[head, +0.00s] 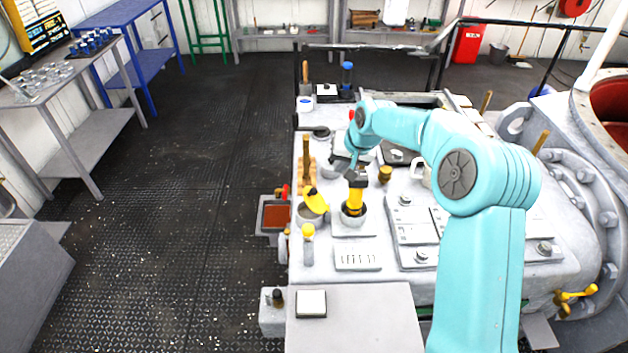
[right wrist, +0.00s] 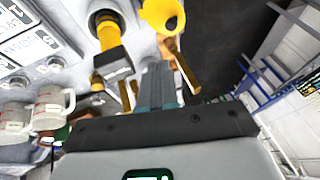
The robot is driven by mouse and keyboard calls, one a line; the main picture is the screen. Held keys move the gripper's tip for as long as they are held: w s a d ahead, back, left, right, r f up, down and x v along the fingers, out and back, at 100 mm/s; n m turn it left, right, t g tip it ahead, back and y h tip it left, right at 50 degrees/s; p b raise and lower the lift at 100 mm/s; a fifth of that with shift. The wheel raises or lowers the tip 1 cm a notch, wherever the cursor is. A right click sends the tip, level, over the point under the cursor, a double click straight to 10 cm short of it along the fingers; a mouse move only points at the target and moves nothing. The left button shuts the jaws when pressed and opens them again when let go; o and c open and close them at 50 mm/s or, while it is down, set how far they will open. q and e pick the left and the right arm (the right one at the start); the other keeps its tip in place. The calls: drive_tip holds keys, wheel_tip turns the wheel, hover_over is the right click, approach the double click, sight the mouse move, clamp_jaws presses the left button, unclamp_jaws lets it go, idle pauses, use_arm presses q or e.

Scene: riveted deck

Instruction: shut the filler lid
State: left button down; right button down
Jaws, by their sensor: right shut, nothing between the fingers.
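The yellow filler lid (head: 316,201) stands tilted up and open over a round grey filler neck (head: 307,214) at the left edge of the machine top. It also shows at the top of the right wrist view (right wrist: 163,14). My right gripper (head: 351,169) is shut and empty, above the machine top, behind and to the right of the lid and apart from it. Its closed fingers (right wrist: 160,84) point toward the lid's side in the wrist view. My left gripper is not in view.
A yellow post (head: 355,201) in a grey cup stands just right of the lid, close to my gripper. A brown upright handle (head: 306,160) rises behind the lid. A yellow-capped bottle (head: 308,243) stands in front. The dark deck (head: 180,200) to the left is open.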

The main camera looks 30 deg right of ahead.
drive_tip(key=p, duration=0.3)
approach(315, 191)
drive_tip(key=d+x, duration=0.1)
drive_tip(key=x, duration=0.4)
drive_tip(key=shift+w+a+f+p, duration=0.2)
drive_tip(key=shift+f+p, duration=0.1)
drive_tip(key=shift+f, duration=0.3)
drive_tip(key=shift+w+a+f, duration=0.1)
drive_tip(key=shift+a, duration=0.05)
drive_tip(key=shift+w+a+h, duration=0.1)
drive_tip(key=shift+a+h, duration=0.2)
